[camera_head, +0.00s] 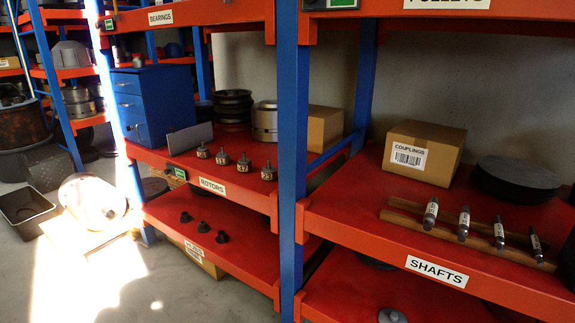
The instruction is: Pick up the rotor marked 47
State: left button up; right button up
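Several small dark rotors with tan bands stand upright in a row on the red middle shelf (160,156), behind the label ROTORS (212,186). From left to right they are the first rotor (203,151), the second rotor (222,157), the third rotor (244,164) and the last rotor (268,172). Their bands carry small markings, too small to read surely, so I cannot tell which is 47. Neither of my grippers is in view.
A grey plate (190,138) and blue drawer cabinet (155,103) stand behind the rotors to the left. A blue post (290,150) rises just right of them. The right shelf holds a COUPLINGS box (425,152) and several shafts (464,222). Open floor (170,285) lies at front left.

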aim_at(244, 164)
jog(key=i+j+z, duration=0.1)
jog(key=z, duration=0.3)
jog(key=i+j+z, duration=0.1)
jog(key=j+z, duration=0.15)
jog(key=z, duration=0.15)
jog(key=j+z, duration=0.15)
jog(key=z, duration=0.2)
jog(key=j+z, duration=0.3)
jog(key=j, duration=0.15)
jog(key=j+z, duration=0.25)
jog(key=j, duration=0.25)
jog(key=j+z, duration=0.15)
jog(key=j, duration=0.5)
jog(key=j+z, duration=0.1)
jog(key=j, duration=0.55)
jog(key=k+j+z, duration=0.15)
jog(key=j, duration=0.5)
